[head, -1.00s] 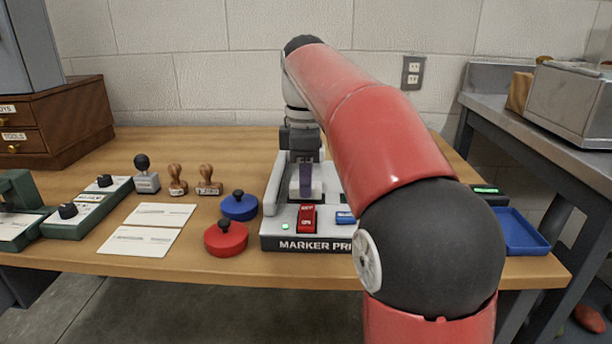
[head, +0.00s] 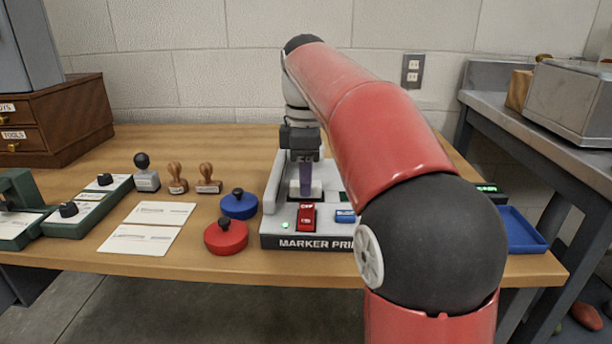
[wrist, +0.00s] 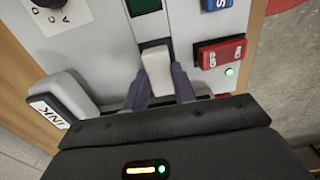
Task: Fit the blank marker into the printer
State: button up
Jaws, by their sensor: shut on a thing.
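The blank marker (wrist: 157,70) is a small white block. In the wrist view my gripper (wrist: 160,90) is shut on it, with one dark finger on each side. The marker printer (wrist: 85,45) is a pale grey machine under my gripper. The marker is over its top face, at the end of a dark green strip (wrist: 148,22); I cannot tell whether it touches or sits in anything. In the head view my gripper (head: 305,188) points down over the middle of the printer (head: 272,241), and white shows beside the fingers.
The printer has a red OFF/ON switch (wrist: 222,53), a lit green lamp (wrist: 229,71) and an INK block (wrist: 55,100). Red (head: 226,237) and blue (head: 239,205) round pads stand to its left. A blue tray (head: 522,232) is at the right.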

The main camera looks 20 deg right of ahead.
jog(key=shift+f, duration=0.45)
dwell(0.3)
jog(key=o, duration=1.1)
jog(key=shift+c, duration=0.2)
notch_tip(320, 180, up, 8)
jog(key=shift+f+p, duration=0.1)
jog(key=shift+p, duration=1)
